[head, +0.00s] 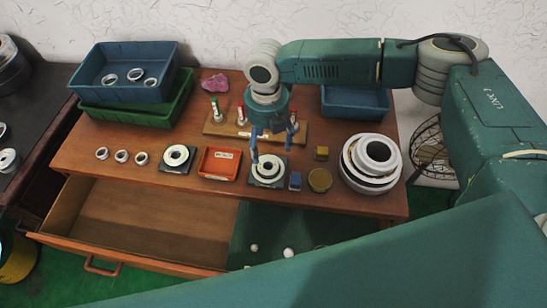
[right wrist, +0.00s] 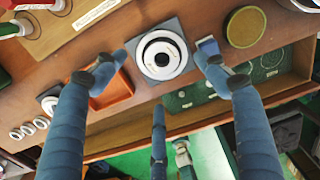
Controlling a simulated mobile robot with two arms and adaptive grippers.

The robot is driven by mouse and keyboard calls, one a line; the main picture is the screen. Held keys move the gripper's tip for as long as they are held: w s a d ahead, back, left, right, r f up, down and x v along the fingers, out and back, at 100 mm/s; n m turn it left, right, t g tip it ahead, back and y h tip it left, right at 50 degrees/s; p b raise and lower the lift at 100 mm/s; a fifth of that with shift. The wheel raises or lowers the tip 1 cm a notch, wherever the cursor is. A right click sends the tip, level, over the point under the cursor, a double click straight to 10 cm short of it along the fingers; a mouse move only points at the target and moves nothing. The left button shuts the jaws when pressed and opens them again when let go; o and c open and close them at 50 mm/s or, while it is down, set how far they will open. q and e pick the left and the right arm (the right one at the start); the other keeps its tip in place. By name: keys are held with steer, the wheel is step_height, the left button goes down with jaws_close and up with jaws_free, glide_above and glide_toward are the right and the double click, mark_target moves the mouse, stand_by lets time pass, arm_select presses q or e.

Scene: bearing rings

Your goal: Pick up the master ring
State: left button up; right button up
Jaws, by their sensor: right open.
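A pale metal ring with a dark centre (head: 268,169) lies on a dark square plate between the fingers of my right gripper (head: 272,152). In the right wrist view this ring (right wrist: 162,55) sits ahead of the spread blue fingers (right wrist: 157,68), which are open, empty and apart from it. A similar ring on a dark plate (head: 177,156) lies further left, beyond the red tray. No readable label shows which one is the master ring. My left gripper is out of view.
A red tray (head: 219,163) lies left of the plate; a small blue block (head: 295,181) and a round olive disc (head: 320,180) lie right. Large stacked rings (head: 371,163) stand further right. A wooden stand with red- and green-topped pegs (head: 222,127) is behind. The drawer (head: 150,222) is open.

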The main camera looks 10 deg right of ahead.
mark_target(268, 168)
steer(key=shift+s+a+f, duration=0.15)
steer(key=shift+f, duration=0.45)
steer(key=shift+s+a+f, duration=0.15)
steer(key=shift+f, duration=0.45)
steer(key=shift+f+p, duration=0.3)
steer(key=shift+f, duration=0.1)
step_height(268, 168, down, 5)
steer(key=shift+d+r+p, duration=0.1)
steer(key=shift+d+p, duration=0.05)
steer(key=shift+p, duration=1.05)
steer(key=shift+f, duration=0.35)
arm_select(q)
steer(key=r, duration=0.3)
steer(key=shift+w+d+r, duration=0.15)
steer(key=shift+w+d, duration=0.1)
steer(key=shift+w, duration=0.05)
arm_select(e)
steer(key=shift+c, duration=1)
steer(key=c, duration=1.3)
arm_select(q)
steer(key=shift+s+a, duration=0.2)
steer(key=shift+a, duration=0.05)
arm_select(e)
steer(key=shift+c, duration=0.7)
steer(key=shift+w, duration=0.1)
